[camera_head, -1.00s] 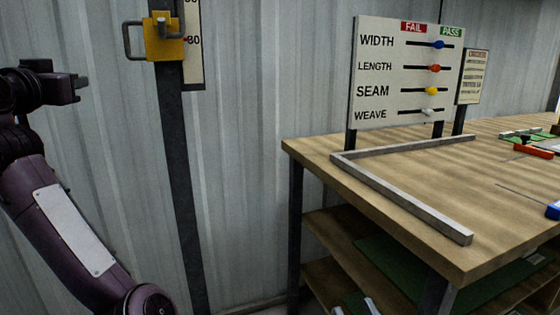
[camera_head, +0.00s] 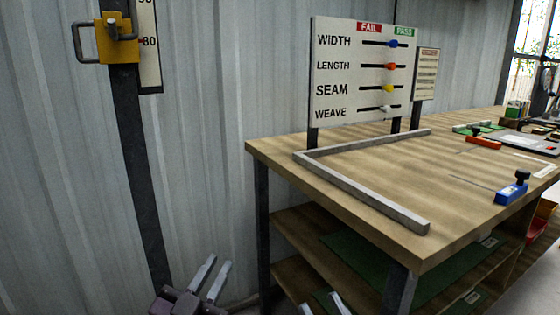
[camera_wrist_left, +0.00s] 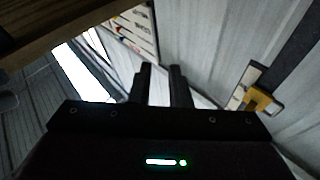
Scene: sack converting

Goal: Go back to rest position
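My left gripper (camera_head: 212,270) is low in the head view, in front of the metal wall and left of the bench. Its two pale fingers point up and stand apart with nothing between them. In the left wrist view its dark fingers (camera_wrist_left: 164,86) also show a gap and hold nothing. My right gripper (camera_head: 323,304) shows only as two pale fingertips at the bottom edge, in front of the bench's lower shelf. They are apart, with nothing seen between them; the rest is out of frame.
The wooden bench (camera_head: 350,211) carries a metal L-shaped rail (camera_head: 370,192), a WIDTH/LENGTH/SEAM/WEAVE board (camera_head: 350,75) and a blue tool (camera_head: 511,190). A dark post (camera_head: 137,170) with a yellow bracket (camera_head: 118,48) stands left. The corrugated wall (camera_head: 210,120) is behind.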

